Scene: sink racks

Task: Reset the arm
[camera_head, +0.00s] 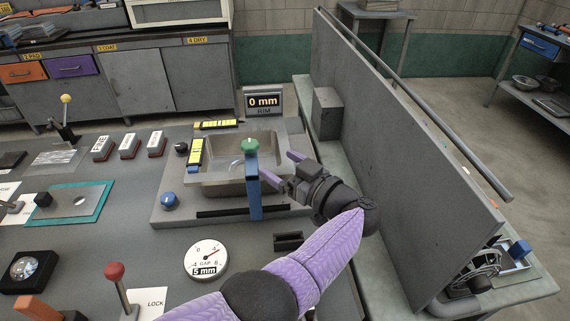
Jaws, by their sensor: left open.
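My left gripper (283,168) is open over the right side of the sink station, with its purple-tipped fingers pointing left. My purple and black left arm comes in from the bottom and bends back at the wrist. The fingers are close to a blue upright post (253,190) with a green knob (250,146) on top. I see a gap between the fingers and nothing held in it. Whether a fingertip touches the post cannot be told. Behind the post is a metal sink basin (215,178). My right gripper is out of view.
A tall grey panel (400,150) stands close to the right of my wrist. A round gap dial (206,260), a red-knobbed lever (116,273) and a blue knob (168,200) are on the bench. A "0 mm" display (264,102) stands behind the sink.

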